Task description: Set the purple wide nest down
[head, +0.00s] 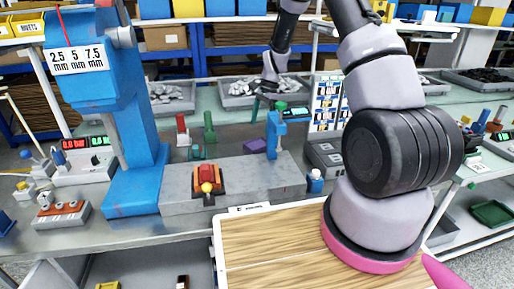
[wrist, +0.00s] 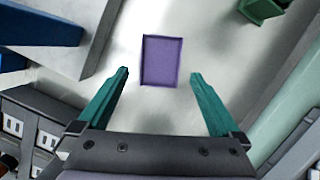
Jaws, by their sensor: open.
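The purple wide nest (wrist: 161,61) is a shallow rectangular tray with a thin raised rim. It lies flat on the pale grey bench top in the wrist view. In the head view the purple nest (head: 256,146) sits behind the grey base block, left of a small blue post. My gripper (wrist: 159,75) is open, with its two teal fingers spread wide apart. The nest appears between and beyond the fingertips, touching neither.
A tall blue press (head: 135,120) stands at the left. A grey base block (head: 232,182) carries a red-orange fixture (head: 208,182). The blue post (head: 274,135) stands close to the nest. A green block (wrist: 262,10) is at the wrist view's upper right. Bare bench surrounds the nest.

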